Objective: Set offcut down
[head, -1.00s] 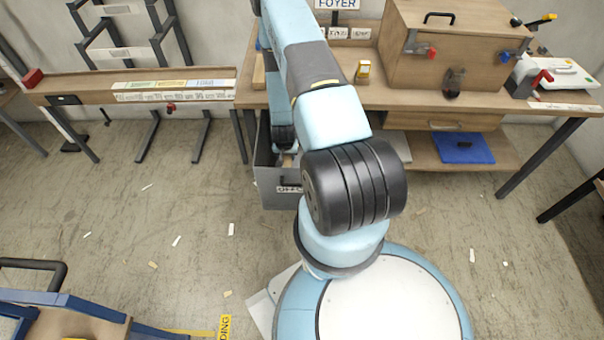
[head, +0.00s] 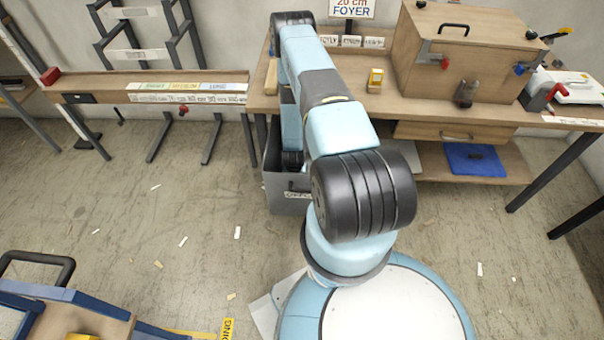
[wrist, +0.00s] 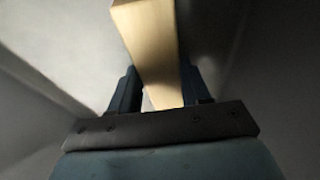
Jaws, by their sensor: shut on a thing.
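The offcut (wrist: 150,40) is a pale wooden strip. In the wrist view it stands out between the two dark fingers of my gripper (wrist: 162,88), which is shut on it. Plain grey surfaces surround it there, looking like the inside of the grey bin. In the head view the grey bin (head: 278,192) stands on the floor by the left end of the workbench, with a partly hidden label on its front. My arm reaches down to it; the gripper and offcut are hidden in that view. I cannot tell whether the offcut touches the bin.
The workbench (head: 430,112) carries a wooden box (head: 460,65), a yellow block (head: 375,80) and a dark jar (head: 466,93). A long wooden rail (head: 150,90) stands to the left. A blue-edged cart (head: 75,315) is at lower left. Open floor with scattered chips lies between.

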